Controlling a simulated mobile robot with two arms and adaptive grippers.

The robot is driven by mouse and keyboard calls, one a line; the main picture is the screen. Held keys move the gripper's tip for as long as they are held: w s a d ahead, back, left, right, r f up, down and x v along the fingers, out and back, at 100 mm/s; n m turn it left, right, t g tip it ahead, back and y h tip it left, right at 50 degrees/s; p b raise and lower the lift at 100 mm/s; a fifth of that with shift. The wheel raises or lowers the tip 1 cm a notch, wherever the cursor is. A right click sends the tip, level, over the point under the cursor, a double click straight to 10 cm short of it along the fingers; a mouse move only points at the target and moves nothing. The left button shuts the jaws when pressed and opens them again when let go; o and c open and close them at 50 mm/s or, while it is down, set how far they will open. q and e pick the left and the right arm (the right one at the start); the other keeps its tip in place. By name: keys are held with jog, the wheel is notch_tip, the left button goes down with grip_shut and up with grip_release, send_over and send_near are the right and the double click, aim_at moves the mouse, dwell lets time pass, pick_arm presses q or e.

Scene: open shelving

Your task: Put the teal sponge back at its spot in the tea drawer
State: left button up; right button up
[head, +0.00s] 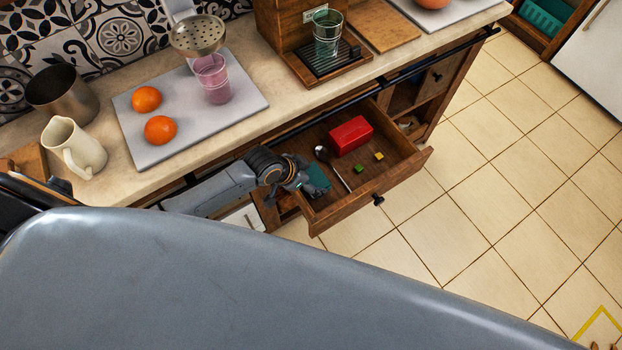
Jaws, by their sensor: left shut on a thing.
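The teal sponge (318,181) shows at the left end of the open wooden drawer (385,183), which is pulled out below the counter. My left gripper (305,183) reaches in from the left and is shut on the sponge. The gripper covers part of the sponge, and I cannot tell whether the sponge touches the drawer floor. My right gripper is not in view.
In the drawer lie a red box (350,135), a spoon (333,166), a green cube (359,169) and a yellow cube (379,156). The counter above holds oranges (160,129), a pink cup (213,80) and a white jug (74,148).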

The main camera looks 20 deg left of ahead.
pick_arm(q)
jog(key=shift+f, duration=0.9)
jog(key=shift+f, duration=0.15)
jog(key=o, duration=1)
jog(key=v, duration=0.7)
jog(key=shift+s+a+r, duration=0.1)
jog(key=shift+r, duration=0.25)
